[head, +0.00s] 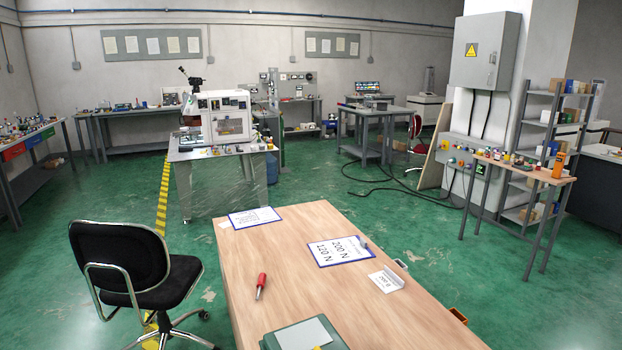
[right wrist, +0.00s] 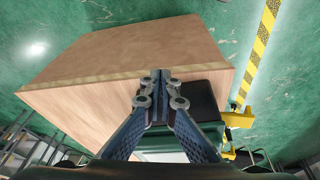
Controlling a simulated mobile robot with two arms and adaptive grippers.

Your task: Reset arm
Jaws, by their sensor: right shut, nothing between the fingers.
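My right gripper (right wrist: 161,76) shows in the right wrist view with its two fingers together and nothing between them. Behind the fingers is the wooden table (right wrist: 110,60), which also shows in the head view (head: 290,265). Neither of my arms shows in the head view, and my left gripper is in no view.
On the table lie a red screwdriver (head: 261,286), a clipboard (head: 339,250), a paper sheet (head: 254,217), a small sign (head: 387,281) and a green case (head: 305,335). A black chair (head: 135,265) stands at the left. Green floor (head: 330,190) is open behind the table.

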